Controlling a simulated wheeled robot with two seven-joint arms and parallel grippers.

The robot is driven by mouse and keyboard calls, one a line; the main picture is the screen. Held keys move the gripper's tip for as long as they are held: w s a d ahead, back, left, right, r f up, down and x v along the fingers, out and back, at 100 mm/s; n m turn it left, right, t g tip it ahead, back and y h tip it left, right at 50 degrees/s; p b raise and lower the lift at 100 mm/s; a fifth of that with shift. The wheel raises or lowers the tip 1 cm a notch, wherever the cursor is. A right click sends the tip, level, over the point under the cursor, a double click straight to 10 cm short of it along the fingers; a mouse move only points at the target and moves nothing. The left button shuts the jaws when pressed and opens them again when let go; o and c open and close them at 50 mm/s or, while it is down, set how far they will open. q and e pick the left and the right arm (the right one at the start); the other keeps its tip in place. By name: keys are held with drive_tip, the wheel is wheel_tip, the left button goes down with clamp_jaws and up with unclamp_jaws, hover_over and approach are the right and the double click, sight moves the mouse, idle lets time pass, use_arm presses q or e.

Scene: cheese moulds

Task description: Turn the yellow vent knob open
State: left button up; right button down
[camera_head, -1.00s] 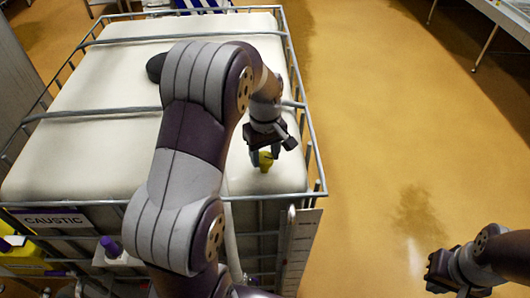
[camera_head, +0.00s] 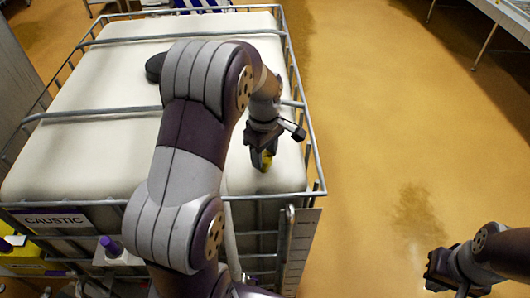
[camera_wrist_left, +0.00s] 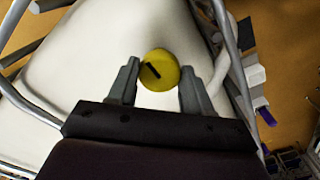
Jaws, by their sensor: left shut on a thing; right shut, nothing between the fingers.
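The yellow vent knob (camera_head: 266,161) sits on the near right corner of the white tank (camera_head: 90,150). In the left wrist view the knob (camera_wrist_left: 158,70) is round, with a short dark slanted mark on its top. My left gripper (camera_head: 261,162) points down at the knob and is shut on it, one finger on each side. In the left wrist view the fingers of the left gripper (camera_wrist_left: 160,75) flank the knob. My right gripper (camera_head: 440,272) is shut and empty, over the floor at the lower right.
A metal bar cage (camera_head: 310,150) surrounds the tank, with bars across its top. A black cap (camera_head: 154,68) lies further back on the tank. A CAUSTIC label (camera_head: 52,220) is on the front. The floor (camera_head: 400,120) to the right is clear.

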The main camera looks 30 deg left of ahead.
sight(264, 156)
use_arm(q)
drive_tip(key=o, duration=1)
drive_tip(key=shift+a, duration=0.1)
drive_tip(key=shift+o, duration=0.2)
drive_tip(key=shift+a, duration=0.15)
drive_tip(key=shift+w+r, duration=0.1)
drive_tip(key=shift+r, duration=0.15)
wheel_tip(264, 156, up, 4)
drive_tip(key=shift+r, duration=0.2)
wheel_tip(264, 156, up, 8)
drive_tip(key=p, duration=0.6)
drive_tip(key=shift+f, duration=0.15)
